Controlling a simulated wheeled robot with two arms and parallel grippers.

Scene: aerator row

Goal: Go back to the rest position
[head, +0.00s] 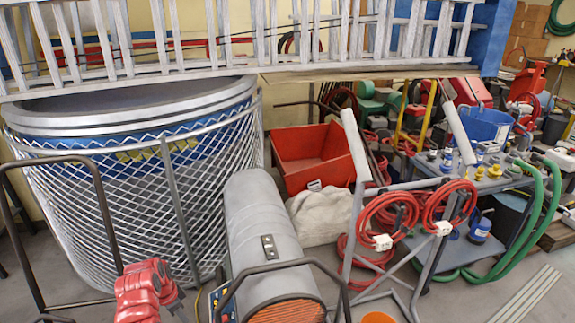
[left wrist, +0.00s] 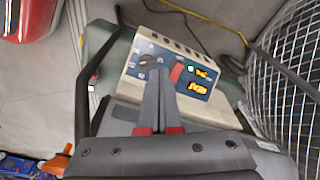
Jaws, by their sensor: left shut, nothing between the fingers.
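My left gripper (left wrist: 158,85) shows in the left wrist view with its two grey fingers together and nothing between them. Its fingertips appear in front of a control panel (left wrist: 150,62) with a dark dial, a red switch and lit orange digits; I cannot tell whether they touch it. In the head view the red end of my left arm (head: 145,290) is at the bottom left, left of the grey cylindrical machine (head: 262,225); the fingers are not clear there. My right gripper is not in view.
A large drum in a wire mesh cage (head: 100,190) stands at left. A dark tubular handle (head: 290,263) crosses the grey machine. A ladder (head: 230,45) spans the top. A red bin (head: 308,155) and a rack with red coiled hoses (head: 388,215) stand at right. Bare floor (head: 470,300) shows at lower right.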

